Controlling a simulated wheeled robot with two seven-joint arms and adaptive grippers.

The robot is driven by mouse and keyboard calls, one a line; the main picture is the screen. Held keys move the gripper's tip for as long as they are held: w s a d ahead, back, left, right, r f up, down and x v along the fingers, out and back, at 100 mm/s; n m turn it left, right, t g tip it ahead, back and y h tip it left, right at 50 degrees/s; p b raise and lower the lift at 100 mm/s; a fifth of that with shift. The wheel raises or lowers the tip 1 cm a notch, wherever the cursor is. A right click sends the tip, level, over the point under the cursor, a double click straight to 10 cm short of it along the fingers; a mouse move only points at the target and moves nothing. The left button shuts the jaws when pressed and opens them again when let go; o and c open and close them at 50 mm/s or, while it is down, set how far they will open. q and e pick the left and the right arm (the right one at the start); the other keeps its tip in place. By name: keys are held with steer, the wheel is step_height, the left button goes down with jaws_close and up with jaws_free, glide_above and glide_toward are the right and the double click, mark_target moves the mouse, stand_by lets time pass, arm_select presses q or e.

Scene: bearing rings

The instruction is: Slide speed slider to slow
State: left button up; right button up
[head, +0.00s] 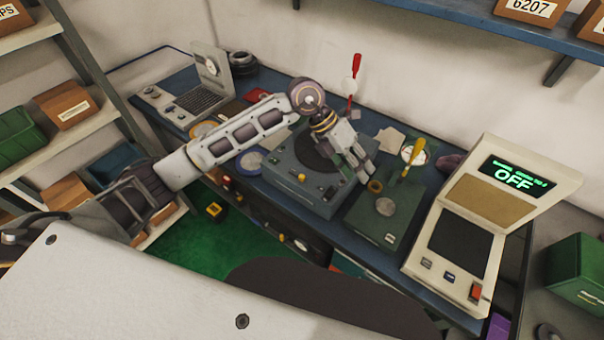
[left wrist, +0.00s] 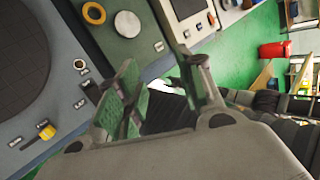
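The blue-grey machine (head: 293,183) with a dark round disc stands on the bench in the head view. Its yellow slider knob (head: 301,178) is on the front part of the top panel. In the left wrist view the yellow knob (left wrist: 46,131) sits near the upper right end of a short dark slot; the small labels around it are too blurred to read. My left gripper (head: 362,172) hangs over the machine's right side, to the right of the knob and apart from it. In the left wrist view its two fingers (left wrist: 162,80) are spread with nothing between them. My right gripper is not in view.
A dark green plate (head: 382,235) with a round disc and ring lies right of the machine. A red-handled tool (head: 354,75) and a yellow-handled tool (head: 413,162) stand behind.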

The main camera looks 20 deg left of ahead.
arm_select(q)
steer(key=w+a+f+y, duration=0.2)
steer(key=w+a+y, duration=0.15)
steer(key=a, duration=0.45)
steer(key=r+n+t+y, duration=0.1)
steer(key=y, duration=0.3)
glide_above(302, 176)
steer(key=shift+r, duration=0.15)
step_height(302, 176, down, 14)
steer(key=p, duration=0.2)
steer(key=shift+r+p, duration=0.1)
steer(key=shift+p, duration=0.25)
jaws_close()
